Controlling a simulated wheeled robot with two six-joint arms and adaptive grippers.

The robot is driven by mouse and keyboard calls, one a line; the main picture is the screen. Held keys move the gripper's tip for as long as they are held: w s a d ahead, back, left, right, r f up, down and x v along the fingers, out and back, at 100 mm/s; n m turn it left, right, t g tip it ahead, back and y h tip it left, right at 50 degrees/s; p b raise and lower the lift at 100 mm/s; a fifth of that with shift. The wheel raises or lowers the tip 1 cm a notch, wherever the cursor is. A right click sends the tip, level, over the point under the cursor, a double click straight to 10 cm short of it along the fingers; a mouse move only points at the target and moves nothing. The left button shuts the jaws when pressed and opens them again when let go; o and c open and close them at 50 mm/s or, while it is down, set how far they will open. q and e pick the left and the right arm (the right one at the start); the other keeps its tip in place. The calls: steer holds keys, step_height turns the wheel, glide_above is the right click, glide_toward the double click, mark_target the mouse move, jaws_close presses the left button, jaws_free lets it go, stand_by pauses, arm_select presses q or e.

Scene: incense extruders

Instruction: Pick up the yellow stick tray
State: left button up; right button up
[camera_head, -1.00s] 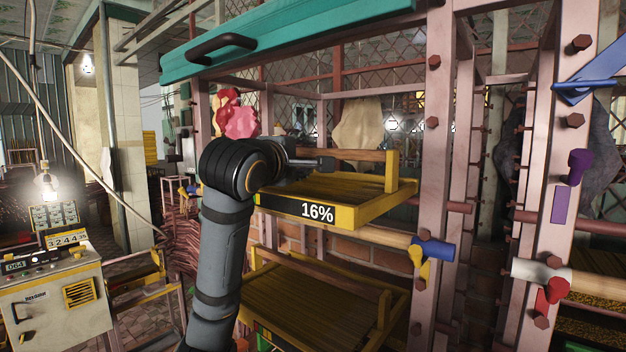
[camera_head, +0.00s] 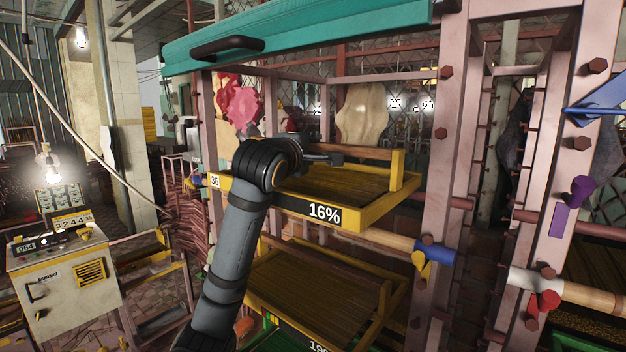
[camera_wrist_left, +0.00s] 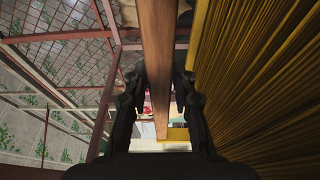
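The yellow stick tray (camera_head: 377,217), labelled 16%, sits level in the upper part of the rack. It has a yellow frame, a bed of brown sticks and a wooden bar (camera_head: 372,152) along its back side. My left gripper (camera_head: 335,158) is at that bar, above the tray. In the left wrist view the bar (camera_wrist_left: 158,50) runs between the two fingers (camera_wrist_left: 159,85), which stand apart on either side of it. Firm contact does not show. The sticks (camera_wrist_left: 255,80) lie right of the fingers. My right gripper is not in view.
A second yellow tray (camera_head: 300,295) is below, with a green one (camera_head: 258,335) partly seen under it. Pink rack posts (camera_head: 455,150) and a rod with a blue collar (camera_head: 428,251) stand at the right. A teal beam (camera_head: 320,28) crosses above.

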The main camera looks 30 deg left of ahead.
arm_select(q)
jaws_close()
steer(key=shift+r, duration=0.1)
step_height(320, 180, up, 9)
steer(key=shift+w+d+f+b, duration=0.1)
steer(key=shift+b, duration=1)
steer(key=shift+r, duration=0.55)
